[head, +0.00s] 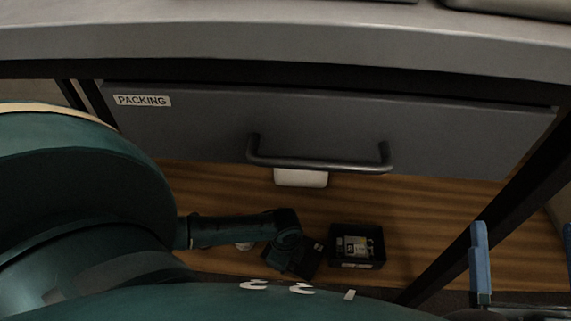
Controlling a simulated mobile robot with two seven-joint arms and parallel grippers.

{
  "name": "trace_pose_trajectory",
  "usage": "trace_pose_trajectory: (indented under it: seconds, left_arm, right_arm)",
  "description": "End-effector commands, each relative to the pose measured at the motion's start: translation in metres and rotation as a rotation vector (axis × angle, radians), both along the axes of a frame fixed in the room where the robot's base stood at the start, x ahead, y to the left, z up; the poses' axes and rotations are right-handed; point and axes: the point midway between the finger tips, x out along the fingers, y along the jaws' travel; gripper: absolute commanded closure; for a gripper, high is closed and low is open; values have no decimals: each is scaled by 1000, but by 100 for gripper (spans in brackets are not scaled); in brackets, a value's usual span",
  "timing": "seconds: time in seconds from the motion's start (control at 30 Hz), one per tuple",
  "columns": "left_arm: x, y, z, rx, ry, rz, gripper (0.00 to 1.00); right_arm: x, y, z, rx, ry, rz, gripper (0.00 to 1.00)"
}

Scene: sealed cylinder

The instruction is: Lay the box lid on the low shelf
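My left arm reaches in from the left, and its wrist and gripper (287,240) are low over the wooden low shelf (430,215). A flat dark square (309,256), which looks like the box lid, is at the gripper, partly covered by it. I cannot tell whether it touches the shelf. The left fingers are hidden. Just right of it, an open black box (342,228) with a pale item inside stands on the shelf. My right gripper (524,260) is at the lower right, its two blue fingers wide apart with nothing between them.
A grey drawer front (210,125) labelled PACKING, with a dark bar handle (320,164), overhangs the shelf. A white block (301,178) shows below the handle. A small pale round thing (243,246) is beside my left wrist. A dark table leg (470,230) slants at right. Bare shelf lies right of the box.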

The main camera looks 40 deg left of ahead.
Motion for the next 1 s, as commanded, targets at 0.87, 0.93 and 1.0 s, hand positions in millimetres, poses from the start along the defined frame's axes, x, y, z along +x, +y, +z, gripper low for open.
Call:
trace_pose_trajectory:
  seconds: [0.87, 0.93, 1.0]
  left_arm:
    - [1, 0, 26, 0, -2, 0, 66]
    - [1, 0, 42, -1, -2, -1, 66]
    - [1, 0, 58, -1, -2, -1, 66]
  right_arm:
    - [-4, 1, -13, 10, 124, -6, 20]
    - [-8, 3, -21, 16, 203, -7, 20]
    - [-9, 2, -23, 3, 224, -17, 20]
